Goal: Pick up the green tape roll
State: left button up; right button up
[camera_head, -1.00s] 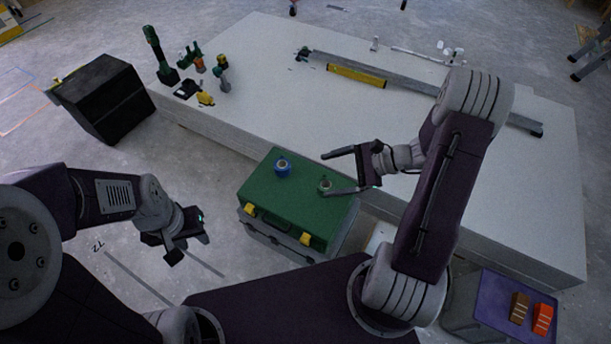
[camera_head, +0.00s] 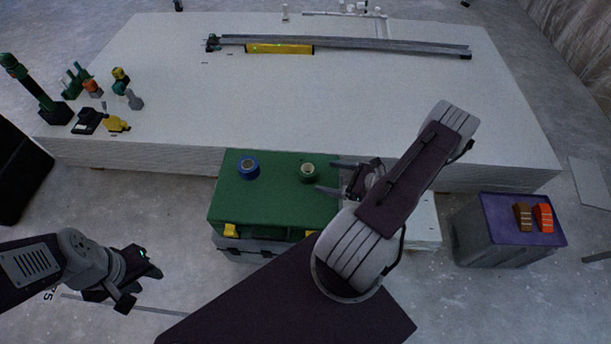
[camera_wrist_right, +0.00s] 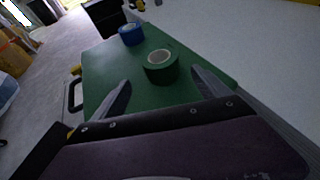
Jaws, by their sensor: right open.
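The green tape roll (camera_head: 309,172) lies flat on the green lid of the toolbox (camera_head: 275,200), near its right side. It also shows in the right wrist view (camera_wrist_right: 161,68), just beyond and between the fingertips. My right gripper (camera_head: 328,178) is open and empty, with its fingers pointing left toward the roll; the roll appears free of the fingers. My left gripper (camera_head: 138,280) is low at the left, over the floor, away from the toolbox; its finger gap is not clear.
A blue tape roll (camera_head: 248,168) lies left of the green one on the lid. A white panel stack (camera_head: 330,100) stands behind, with tools at its left end and a yellow level (camera_head: 280,49). A purple-topped bin (camera_head: 500,215) stands right. A black box (camera_head: 18,175) is left.

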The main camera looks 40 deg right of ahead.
aim_at(316, 174)
jog(key=b+x, duration=0.1)
jog(key=x, duration=0.2)
jog(key=shift+w+a+f, duration=0.1)
jog(key=shift+w+a, duration=0.1)
jog(key=shift+w, duration=0.2)
jog(key=shift+w+a+f+b, duration=0.15)
jog(key=shift+w+b, duration=0.1)
jog(key=shift+b, duration=0.15)
jog(key=b+x, duration=0.1)
jog(key=x, duration=0.3)
jog(key=shift+w+b, duration=0.3)
jog(key=shift+b, duration=0.1)
jog(key=c, duration=1.6)
notch_tip(316, 174, up, 5)
jog(key=p, duration=0.3)
jog(key=s+d+r+p, duration=0.1)
jog(key=d+r, duration=0.1)
jog(key=d, duration=0.1)
jog(key=s+d+r, duration=0.1)
jog(key=d+r, duration=0.1)
jog(key=d, duration=0.2)
jog(key=s+d+r+p, duration=0.1)
jog(key=d+r, duration=0.1)
jog(key=d, duration=0.2)
jog(key=shift+s+d+r+p, duration=0.1)
jog(key=shift+s+p, duration=0.1)
jog(key=shift+p, duration=0.15)
